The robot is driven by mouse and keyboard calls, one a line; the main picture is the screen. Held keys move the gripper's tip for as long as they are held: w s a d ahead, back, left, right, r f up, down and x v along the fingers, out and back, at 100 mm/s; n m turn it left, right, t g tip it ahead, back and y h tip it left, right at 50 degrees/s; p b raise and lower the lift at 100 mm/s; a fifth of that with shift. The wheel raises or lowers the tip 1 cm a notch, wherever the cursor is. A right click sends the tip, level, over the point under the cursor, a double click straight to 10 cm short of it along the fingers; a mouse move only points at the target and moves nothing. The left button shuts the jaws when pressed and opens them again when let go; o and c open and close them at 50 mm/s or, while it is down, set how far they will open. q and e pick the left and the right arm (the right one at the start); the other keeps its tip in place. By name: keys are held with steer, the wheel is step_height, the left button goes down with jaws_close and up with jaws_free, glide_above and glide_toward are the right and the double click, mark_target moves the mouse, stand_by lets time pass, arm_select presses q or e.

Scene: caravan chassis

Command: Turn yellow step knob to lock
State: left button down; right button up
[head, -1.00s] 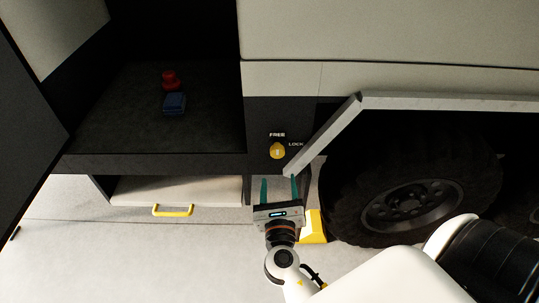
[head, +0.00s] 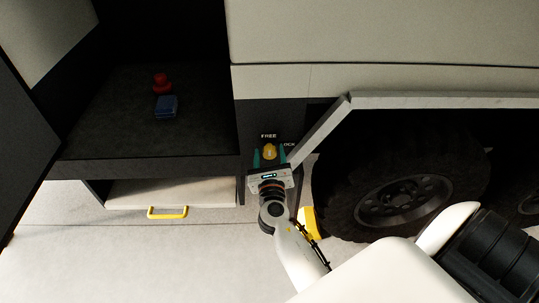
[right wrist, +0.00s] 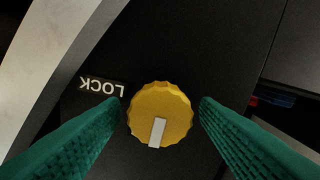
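The yellow step knob (head: 269,152) sits on the dark panel below the caravan body, under the FREE label (head: 268,136) and left of the LOCK label (head: 289,144). In the right wrist view the knob (right wrist: 160,108) is round with a scalloped edge. Its pale pointer mark (right wrist: 157,132) points to the bottom of that picture, while the upside-down LOCK label (right wrist: 102,87) lies to the left. My right gripper (head: 269,154) is open, its green fingers on either side of the knob with a small gap on each side. My left gripper is not in view.
A grey slanted bar (head: 322,130) runs close to the right of the knob. A wheel (head: 395,195) and a yellow chock (head: 309,222) are at the right. At left are an open compartment with red (head: 161,82) and blue (head: 165,107) objects, and a yellow handle (head: 167,213).

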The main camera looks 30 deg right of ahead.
steer(key=c, duration=0.9)
steer(key=shift+o, duration=0.2)
steer(key=shift+m, duration=0.3)
steer(key=m+b, duration=0.1)
steer(key=m, duration=0.2)
steer(key=shift+m, duration=0.3)
steer(key=m+b, duration=0.2)
steer(key=m, duration=0.2)
steer(key=shift+s+d+f, duration=0.1)
steer(key=shift+f, duration=0.05)
steer(key=m+b, duration=0.2)
steer(key=m, duration=0.2)
steer(key=shift+m, duration=0.4)
steer(key=shift+m+b, duration=0.65)
steer(key=shift+m, duration=1.05)
